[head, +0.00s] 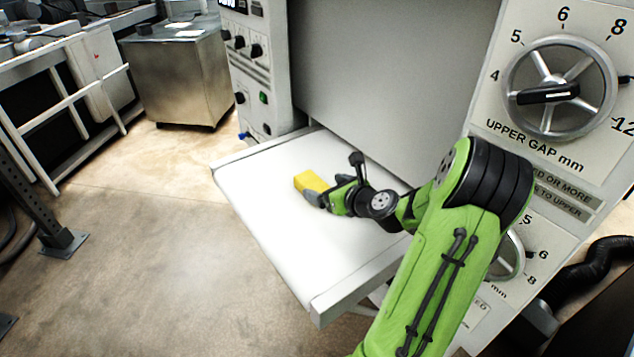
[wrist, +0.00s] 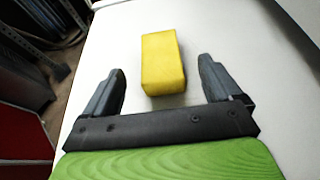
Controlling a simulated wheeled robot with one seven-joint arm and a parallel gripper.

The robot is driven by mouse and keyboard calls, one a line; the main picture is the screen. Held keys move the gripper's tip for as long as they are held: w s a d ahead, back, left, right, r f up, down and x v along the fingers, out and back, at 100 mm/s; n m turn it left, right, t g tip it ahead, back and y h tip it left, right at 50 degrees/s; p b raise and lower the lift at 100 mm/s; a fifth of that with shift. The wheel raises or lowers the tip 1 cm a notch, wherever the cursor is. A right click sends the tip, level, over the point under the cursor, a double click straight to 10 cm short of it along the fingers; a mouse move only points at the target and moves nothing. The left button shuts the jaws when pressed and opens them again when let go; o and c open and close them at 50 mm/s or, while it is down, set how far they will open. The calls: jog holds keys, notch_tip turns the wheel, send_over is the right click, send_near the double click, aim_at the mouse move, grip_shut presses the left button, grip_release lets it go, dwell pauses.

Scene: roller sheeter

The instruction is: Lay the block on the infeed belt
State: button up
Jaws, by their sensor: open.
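The yellow block (head: 309,182) lies on the white infeed belt (head: 275,215) in the head view, toward its far left part. In the wrist view the block (wrist: 162,62) lies ahead of and partly between the two fingers, with a visible gap on each side. My gripper (head: 314,194) is low over the belt at the block's near side. In the wrist view my gripper (wrist: 158,80) is open, with nothing held between its fingers. The far finger is partly hidden by the block in the head view.
The machine's control panel (head: 252,75) stands behind the belt at the left. The gap dial (head: 561,90) is on the right housing. A metal cabinet (head: 178,80) stands on the floor beyond. Bare belt surrounds the block.

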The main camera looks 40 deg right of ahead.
jog(key=shift+s+r, duration=0.15)
jog(key=shift+s, duration=0.2)
jog(key=a+n+g+y, duration=0.1)
jog(key=a+n, duration=0.2)
jog(key=w+a+n+g+y, duration=0.1)
jog(key=a+n, duration=0.2)
jog(key=a, duration=0.1)
jog(key=w+a+r+n, duration=0.1)
jog(key=a+n, duration=0.3)
jog(key=shift+a+r+g+y, duration=0.1)
jog(key=shift+a+g+y, duration=0.05)
jog(key=shift+g+y, duration=0.25)
jog(key=s+a+r+n+g, duration=0.1)
jog(key=s+a+n+g, duration=0.1)
jog(key=a+n, duration=0.35)
jog(key=s+a+r+n+g, duration=0.1)
jog(key=s+a+r+n, duration=0.1)
jog(key=a+n, duration=0.35)
jog(key=s+a+r+n+g, duration=0.1)
jog(key=s+a+r+n, duration=0.1)
jog(key=s+n, duration=0.6)
jog(key=s+a+r+n+g+h, duration=0.1)
jog(key=s+a+r+n, duration=0.1)
jog(key=s+a+n, duration=0.3)
jog(key=s+n, duration=0.3)
jog(key=s, duration=0.1)
jog(key=shift+r, duration=0.3)
